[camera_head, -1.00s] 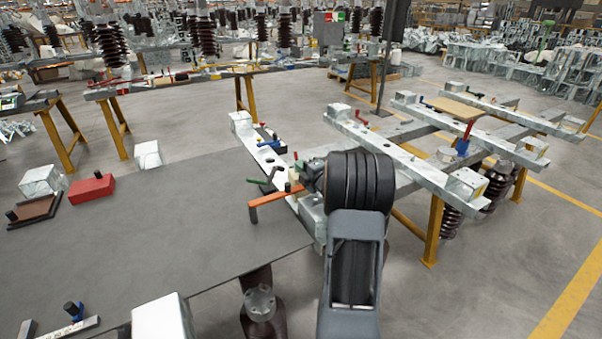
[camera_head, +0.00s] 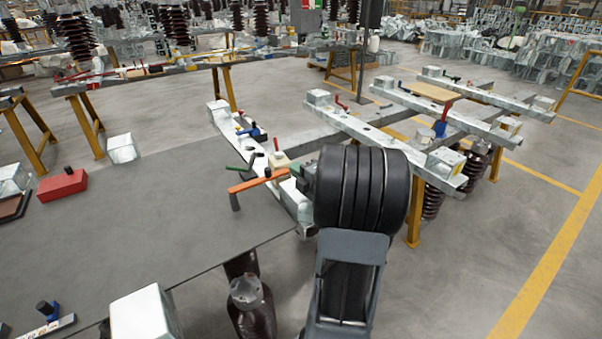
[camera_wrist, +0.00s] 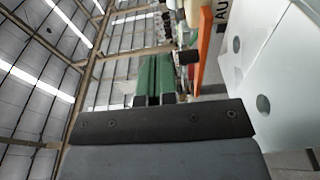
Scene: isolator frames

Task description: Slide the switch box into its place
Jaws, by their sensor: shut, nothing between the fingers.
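A small cream box (camera_head: 279,159) with a red lever sits on the near end of the white rail and looks like the switch box. In the wrist view a cream shape (camera_wrist: 197,18), probably this box, shows at the top, cut by the edge. My gripper (camera_wrist: 155,62) has two green fingers side by side, shut with nothing between them. An orange bar (camera_head: 258,180) with a dark knob lies close by the gripper. It also shows right of my fingers in the wrist view (camera_wrist: 207,52). My black wrist hides part of the rail's near end.
A blue clamp (camera_head: 252,132) stands farther along the rail. A grey tabletop (camera_head: 150,220) lies left, mostly clear, with a red box (camera_head: 62,186) and white blocks (camera_head: 123,148) at its edges. More rails on yellow legs (camera_head: 415,212) stand right.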

